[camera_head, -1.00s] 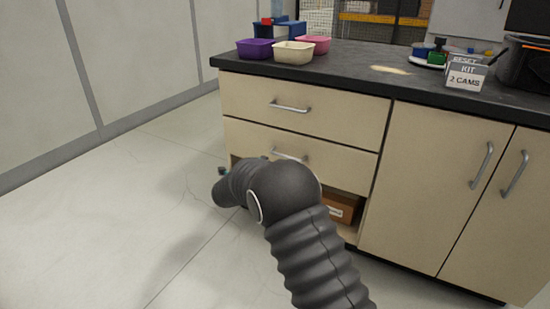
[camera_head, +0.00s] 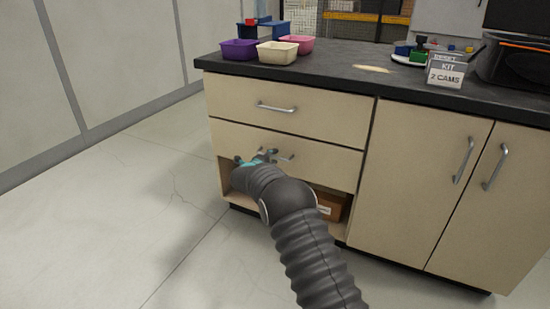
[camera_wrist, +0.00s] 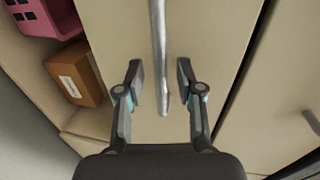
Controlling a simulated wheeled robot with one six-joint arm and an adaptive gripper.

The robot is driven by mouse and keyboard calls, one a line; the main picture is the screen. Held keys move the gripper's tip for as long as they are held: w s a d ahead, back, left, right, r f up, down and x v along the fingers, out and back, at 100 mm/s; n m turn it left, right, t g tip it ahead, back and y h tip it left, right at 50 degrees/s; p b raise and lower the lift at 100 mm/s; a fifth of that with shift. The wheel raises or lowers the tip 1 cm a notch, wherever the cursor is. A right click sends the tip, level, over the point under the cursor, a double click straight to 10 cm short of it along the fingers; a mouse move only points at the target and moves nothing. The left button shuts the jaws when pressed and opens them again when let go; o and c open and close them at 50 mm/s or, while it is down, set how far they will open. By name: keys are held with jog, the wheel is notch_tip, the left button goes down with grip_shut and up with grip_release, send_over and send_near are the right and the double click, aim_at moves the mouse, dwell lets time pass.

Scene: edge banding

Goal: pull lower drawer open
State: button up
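The lower drawer (camera_head: 325,160) is a pale wood front below the upper drawer, and looks flush with the cabinet. Its metal bar handle (camera_head: 287,157) is partly hidden behind my gripper (camera_head: 258,158) in the head view. In the wrist view, the drawer front (camera_wrist: 215,30) fills the middle and the handle (camera_wrist: 158,45) runs down from the top edge. My gripper (camera_wrist: 158,78) is open, one finger on each side of the handle's end. Gaps show between the handle and both fingers.
The upper drawer (camera_head: 320,115) is shut above. Below is an open shelf with a brown box (camera_head: 329,205); the wrist view also shows a pink basket (camera_wrist: 48,15). Cupboard doors (camera_head: 415,180) stand to the right. The floor (camera_head: 120,220) at left is clear.

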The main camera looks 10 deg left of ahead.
jog(key=shift+w+d+f, duration=0.1)
jog(key=shift+w+d, duration=0.05)
jog(key=shift+w, duration=0.25)
